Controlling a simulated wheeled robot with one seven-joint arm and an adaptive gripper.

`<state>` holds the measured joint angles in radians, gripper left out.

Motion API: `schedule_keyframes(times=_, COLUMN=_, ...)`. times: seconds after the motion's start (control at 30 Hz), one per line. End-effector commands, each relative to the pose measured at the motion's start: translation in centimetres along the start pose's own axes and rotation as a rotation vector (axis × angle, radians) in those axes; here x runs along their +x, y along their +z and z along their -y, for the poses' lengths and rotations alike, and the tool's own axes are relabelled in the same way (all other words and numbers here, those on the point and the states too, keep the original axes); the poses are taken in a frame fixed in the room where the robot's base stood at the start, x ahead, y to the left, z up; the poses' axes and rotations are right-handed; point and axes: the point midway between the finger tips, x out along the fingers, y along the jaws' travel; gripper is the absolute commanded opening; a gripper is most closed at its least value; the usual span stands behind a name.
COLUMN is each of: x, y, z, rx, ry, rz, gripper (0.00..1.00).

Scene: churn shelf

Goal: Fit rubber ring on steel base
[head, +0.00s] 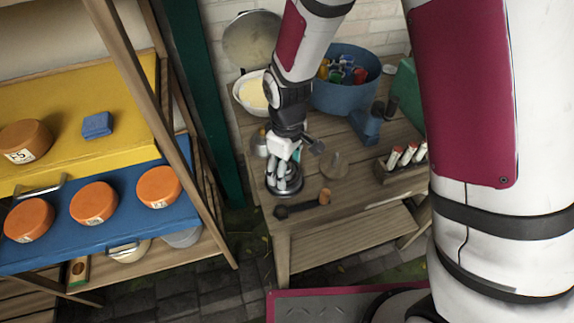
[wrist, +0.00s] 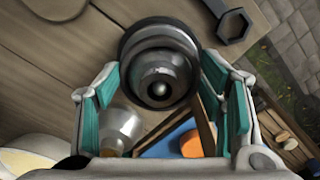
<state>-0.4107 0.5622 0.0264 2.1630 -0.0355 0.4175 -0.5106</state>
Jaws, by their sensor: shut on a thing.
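The steel base (head: 285,189) stands on the wooden bench, a round silver piece with a dark rim. My gripper (head: 284,172) points down over it. In the wrist view, my gripper (wrist: 161,72) has its teal-padded fingers on either side of a dark round rubber ring (wrist: 131,62) and is shut on it. Stepped grey and black circles and a central knob show inside the ring, in line with it. The fingers partly cover the base in the head view, and I cannot tell whether the ring is seated on it or just above.
A dark wrench (head: 296,208) lies close in front of the base. A rack of vials (head: 402,160) is farther right. A shelf unit (head: 185,150) stands left.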

Motion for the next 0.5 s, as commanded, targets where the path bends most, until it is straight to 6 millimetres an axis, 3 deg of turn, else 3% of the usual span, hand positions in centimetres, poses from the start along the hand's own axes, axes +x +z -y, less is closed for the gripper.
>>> schedule_keyframes(times=0.5, x=0.84, y=-0.04, z=-0.04, rx=0.001, ry=0.000, rz=-0.001, gripper=0.44)
